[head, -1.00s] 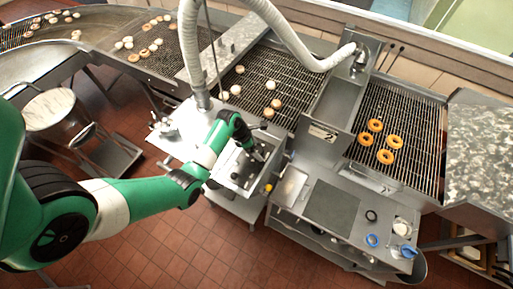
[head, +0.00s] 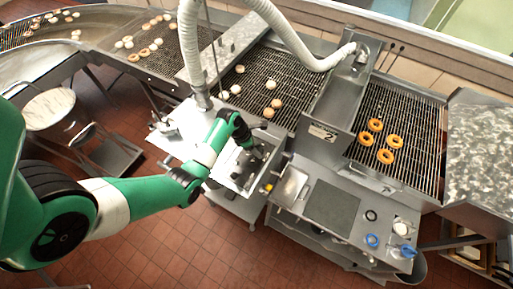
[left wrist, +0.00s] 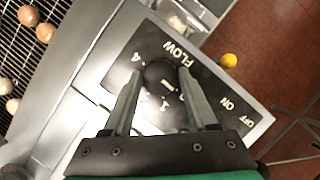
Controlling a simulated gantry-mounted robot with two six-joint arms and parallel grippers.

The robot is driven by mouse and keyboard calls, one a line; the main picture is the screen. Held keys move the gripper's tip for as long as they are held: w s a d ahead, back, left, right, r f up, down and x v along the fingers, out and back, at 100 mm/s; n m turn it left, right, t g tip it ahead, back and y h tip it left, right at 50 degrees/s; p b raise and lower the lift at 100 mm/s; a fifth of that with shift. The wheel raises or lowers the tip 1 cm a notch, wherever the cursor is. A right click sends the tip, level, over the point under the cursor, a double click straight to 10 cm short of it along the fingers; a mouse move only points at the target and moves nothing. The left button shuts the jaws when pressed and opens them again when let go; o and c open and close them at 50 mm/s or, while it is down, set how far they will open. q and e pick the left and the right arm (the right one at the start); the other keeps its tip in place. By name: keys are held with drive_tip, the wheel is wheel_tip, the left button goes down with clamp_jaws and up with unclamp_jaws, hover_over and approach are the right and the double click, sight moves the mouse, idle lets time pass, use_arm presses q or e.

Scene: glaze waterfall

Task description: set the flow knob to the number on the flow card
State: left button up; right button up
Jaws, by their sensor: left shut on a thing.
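The flow knob (left wrist: 160,74) is dark and round, on a dark panel (left wrist: 207,82) lettered FLOW in the left wrist view. My left gripper (left wrist: 159,80) is shut on the knob, one finger on each side. A white 4 and a 1 show beside the knob; other marks are partly hidden by the fingers, and I cannot tell the setting for sure. In the head view my left gripper (head: 250,148) reaches down over the control box. A small pale card (head: 322,132) on the grey housing bears a dark mark like a 2. My right gripper is out of view.
A yellow button (left wrist: 229,60) sits by the panel, near ON and OFF lettering. Pale doughnuts lie on the wire conveyor (head: 262,62) behind; browned rings lie on the right conveyor (head: 415,124). A white hose (head: 285,42) arches above. Steel worktop (head: 290,186) stands to the right.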

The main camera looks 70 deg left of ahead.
use_arm(q)
drive_tip(key=m, duration=0.2)
drive_tip(key=m+h, duration=0.1)
drive_tip(key=m, duration=0.1)
drive_tip(key=shift+w+a+h+b, duration=0.1)
drive_tip(key=shift+a+h+b, duration=0.05)
drive_tip(key=shift+h+b, duration=0.15)
drive_tip(key=m+g+h+b, duration=0.1)
drive_tip(key=m+b, duration=0.1)
drive_tip(key=m, duration=0.1)
drive_tip(key=shift+f+m, duration=0.15)
drive_tip(key=shift+m, duration=0.25)
drive_tip(key=m+g+b, duration=0.1)
drive_tip(key=m+b, duration=0.2)
drive_tip(key=m+g+h+b, duration=0.1)
drive_tip(key=m+b, duration=0.3)
drive_tip(key=shift+w+a+f+g, duration=0.1)
drive_tip(key=shift+w+a+g, duration=0.1)
drive_tip(key=shift+g, duration=0.2)
drive_tip(key=shift+m+g+b, duration=0.5)
drive_tip(key=shift+m+b, duration=0.85)
drive_tip(key=shift+m, duration=0.05)
drive_tip(key=shift+r, duration=0.2)
drive_tip(key=o, duration=1.4)
drive_tip(key=shift+d, duration=0.1)
drive_tip(key=shift+c, duration=0.2)
